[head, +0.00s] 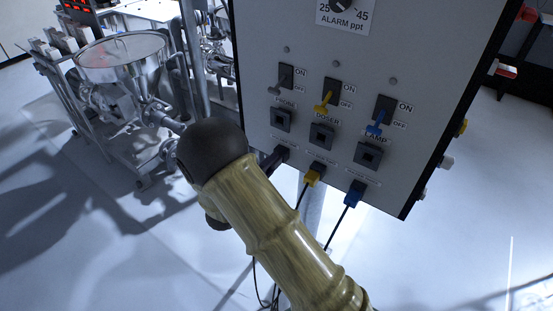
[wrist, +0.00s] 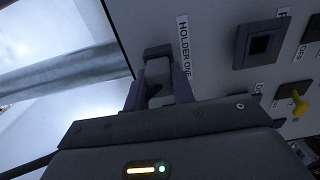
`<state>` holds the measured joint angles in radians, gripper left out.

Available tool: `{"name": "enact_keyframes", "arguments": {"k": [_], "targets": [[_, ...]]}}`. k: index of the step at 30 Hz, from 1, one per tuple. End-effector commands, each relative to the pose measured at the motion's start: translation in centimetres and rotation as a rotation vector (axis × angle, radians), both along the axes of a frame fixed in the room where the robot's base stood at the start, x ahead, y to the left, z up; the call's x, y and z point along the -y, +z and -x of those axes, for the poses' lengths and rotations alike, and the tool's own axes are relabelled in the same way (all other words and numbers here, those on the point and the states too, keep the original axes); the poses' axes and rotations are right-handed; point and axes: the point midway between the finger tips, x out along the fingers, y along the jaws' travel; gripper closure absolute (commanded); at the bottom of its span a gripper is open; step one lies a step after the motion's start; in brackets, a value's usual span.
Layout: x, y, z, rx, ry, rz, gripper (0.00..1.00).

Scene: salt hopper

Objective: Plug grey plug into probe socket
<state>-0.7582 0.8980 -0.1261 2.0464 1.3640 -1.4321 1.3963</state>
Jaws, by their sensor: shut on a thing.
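The grey plug (wrist: 157,72) sits between the fingers of my gripper (wrist: 159,80) in the wrist view, at the dark holder (wrist: 157,51) beside the "HOLDER ONE" label. My gripper is shut on it. Whether the plug is still seated in the holder cannot be told. The socket also shows in the wrist view (wrist: 262,45), right of the gripper.
The grey panel (head: 350,50) has a doser socket (head: 321,136) and a lamp socket (head: 368,155) to the right. A yellow plug (head: 313,175) and a blue plug (head: 355,193) sit in holders below. Toggle switches are above. A steel hopper (head: 122,58) stands at left.

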Motion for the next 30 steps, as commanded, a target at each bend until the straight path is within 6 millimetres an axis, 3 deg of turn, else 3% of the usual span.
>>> {"name": "enact_keyframes", "arguments": {"k": [30], "targets": [[-2.0, 0.0, 2.6, 0.001, 0.0, 0.001, 1.0]]}}
